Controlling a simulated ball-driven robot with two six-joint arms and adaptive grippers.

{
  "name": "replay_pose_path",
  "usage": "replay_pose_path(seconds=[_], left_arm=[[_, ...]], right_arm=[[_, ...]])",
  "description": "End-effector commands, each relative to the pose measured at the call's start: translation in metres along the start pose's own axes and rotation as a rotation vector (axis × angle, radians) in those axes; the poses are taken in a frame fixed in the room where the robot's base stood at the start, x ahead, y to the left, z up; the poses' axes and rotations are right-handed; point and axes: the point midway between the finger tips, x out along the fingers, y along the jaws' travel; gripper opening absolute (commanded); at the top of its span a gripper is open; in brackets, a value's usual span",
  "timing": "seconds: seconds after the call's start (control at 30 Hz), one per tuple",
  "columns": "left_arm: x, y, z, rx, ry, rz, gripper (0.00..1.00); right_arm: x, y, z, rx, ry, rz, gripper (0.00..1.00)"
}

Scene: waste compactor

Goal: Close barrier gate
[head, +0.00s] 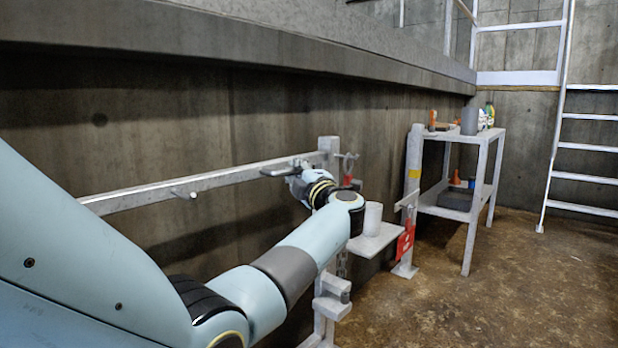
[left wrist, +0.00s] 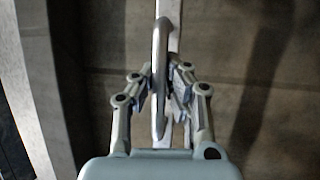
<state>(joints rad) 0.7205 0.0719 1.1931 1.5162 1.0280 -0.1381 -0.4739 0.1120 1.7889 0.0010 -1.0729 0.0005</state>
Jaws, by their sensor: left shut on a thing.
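The barrier gate's long pale metal bar (head: 235,177) runs along the concrete wall, from the lower left to an upright post (head: 329,150). A short peg (head: 185,193) sticks out of the bar left of my gripper. My left gripper (head: 284,169) is at the bar close to that post, partly hidden by my own wrist. In the left wrist view my left gripper (left wrist: 163,85) is shut on an upright metal handle (left wrist: 160,45), with a finger on each side. The pale bar (left wrist: 175,14) shows behind the handle. My right gripper is not in view.
A second post (head: 412,165) with a yellow band and a red tag (head: 405,241) stands right of the first. A small shelf (head: 378,243) holds a white cup (head: 372,217). Behind are a metal rack (head: 463,215) and a ladder (head: 553,150). The floor at right is clear.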

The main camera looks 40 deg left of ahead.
Motion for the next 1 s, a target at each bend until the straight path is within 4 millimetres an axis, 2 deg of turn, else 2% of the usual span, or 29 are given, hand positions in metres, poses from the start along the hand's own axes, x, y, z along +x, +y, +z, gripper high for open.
replay_pose_path(seconds=[0.03,0.17,0.47,0.73,1.0], left_arm=[[0.008,-0.004,-0.002,0.001,0.012,-0.002,0.0],[0.021,-0.005,-0.008,0.004,0.036,-0.006,0.0],[0.022,-0.006,-0.009,0.004,0.04,-0.008,0.0],[0.022,-0.005,-0.008,0.004,0.039,-0.007,0.34],[0.021,-0.005,-0.008,0.004,0.039,-0.007,0.36]], right_arm=[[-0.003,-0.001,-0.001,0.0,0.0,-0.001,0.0],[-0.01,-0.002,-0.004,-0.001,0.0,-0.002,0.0],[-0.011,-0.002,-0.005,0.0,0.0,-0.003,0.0],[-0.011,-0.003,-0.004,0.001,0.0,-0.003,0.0],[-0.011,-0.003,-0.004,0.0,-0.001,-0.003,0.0]])
